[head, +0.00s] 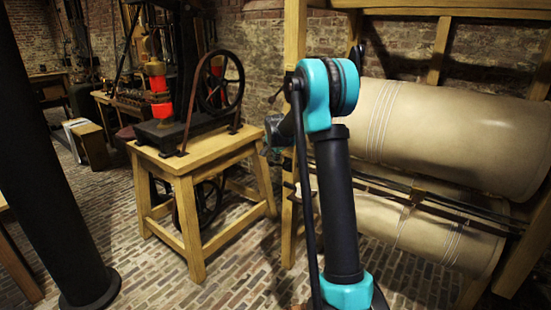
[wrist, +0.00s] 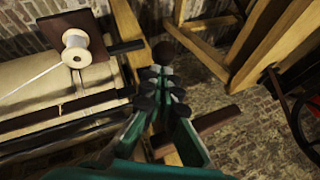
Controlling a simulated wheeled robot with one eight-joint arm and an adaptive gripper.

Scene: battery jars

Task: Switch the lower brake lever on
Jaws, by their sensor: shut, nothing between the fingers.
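In the wrist view my gripper (wrist: 160,85) points away from the camera, its dark padded fingers together and empty. A dark round knob (wrist: 163,51) shows just beyond the fingertips; I cannot tell whether they touch it. A brown bar (wrist: 212,121) sticks out to the right, partly hidden behind the fingers. A short black handle (wrist: 127,47) juts from the wooden frame to the upper left. I cannot tell which of these is the lower brake lever or how it is set. In the head view my arm hides most of the gripper and the lever area.
A wooden rack (head: 296,40) holds an upper cream roll (head: 440,125) and a lower cream roll (head: 400,225). A wooden table (head: 185,160) with a black wheeled machine (head: 220,85) stands left of it. A black column (head: 45,170) is at the left. Brick floor between is clear.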

